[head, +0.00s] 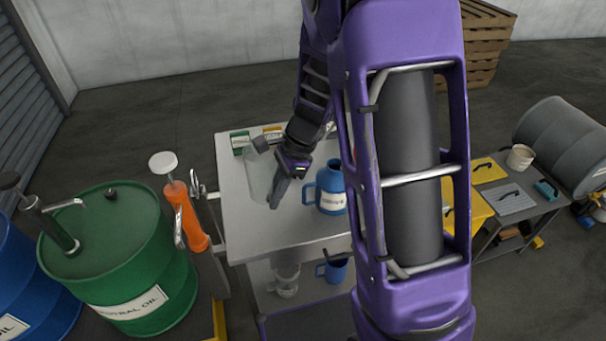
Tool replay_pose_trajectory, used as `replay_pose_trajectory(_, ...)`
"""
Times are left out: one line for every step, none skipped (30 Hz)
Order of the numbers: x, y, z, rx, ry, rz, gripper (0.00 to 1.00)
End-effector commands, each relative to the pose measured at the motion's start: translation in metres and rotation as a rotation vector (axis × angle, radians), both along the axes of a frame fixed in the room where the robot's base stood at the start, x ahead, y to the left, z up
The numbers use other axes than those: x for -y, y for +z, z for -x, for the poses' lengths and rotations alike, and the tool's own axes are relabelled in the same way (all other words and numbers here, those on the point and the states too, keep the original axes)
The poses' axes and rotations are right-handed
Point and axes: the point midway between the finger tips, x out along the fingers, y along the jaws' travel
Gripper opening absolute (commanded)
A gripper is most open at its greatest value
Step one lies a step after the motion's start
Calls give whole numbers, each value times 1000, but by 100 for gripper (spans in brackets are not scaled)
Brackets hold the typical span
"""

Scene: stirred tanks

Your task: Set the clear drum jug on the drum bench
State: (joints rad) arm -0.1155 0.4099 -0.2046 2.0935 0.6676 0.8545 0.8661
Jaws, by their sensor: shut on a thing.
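The clear drum jug (256,177) is a pale, see-through container with a dark grey top, over the left part of the drum bench. My gripper (277,190) is shut on the jug at its right side. The jug looks slightly tilted, and I cannot tell whether its base touches the bench top. The drum bench (245,225) is a light grey table with a lower shelf. My purple arm hides its right side.
A blue jug (331,188) stands on the bench just right of my gripper. Small boxes (241,140) sit at the back edge. The bench top's front left is clear. A green oil drum (120,255) and an orange pump (187,215) stand left. Containers (287,280) sit on the lower shelf.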

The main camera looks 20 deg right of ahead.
Motion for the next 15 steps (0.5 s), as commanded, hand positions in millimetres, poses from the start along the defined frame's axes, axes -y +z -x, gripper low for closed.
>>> replay_pose_trajectory(0,-11,1,-4,-8,1,0)
replay_pose_trajectory(0,-17,1,-6,-9,1,0)
replay_pose_trajectory(0,-26,1,-7,-8,1,0)
replay_pose_trajectory(0,-31,1,-5,-9,1,0)
replay_pose_trajectory(0,-37,1,-5,-7,1,0)
replay_pose_trajectory(0,-43,1,-5,-7,1,0)
replay_pose_trajectory(0,-47,1,-4,-8,2,0)
replay_pose_trajectory(0,-50,0,-3,-7,0,0)
replay_pose_trajectory(0,-53,0,-3,-6,0,0)
replay_pose_trajectory(0,-55,0,-2,-5,0,0)
replay_pose_trajectory(0,-57,0,-2,-5,0,0)
replay_pose_trajectory(0,-59,0,-2,-5,0,0)
replay_pose_trajectory(0,-62,0,-2,-5,1,0)
replay_pose_trajectory(0,-65,0,-2,-5,1,0)
replay_pose_trajectory(0,-71,1,-4,-6,1,0)
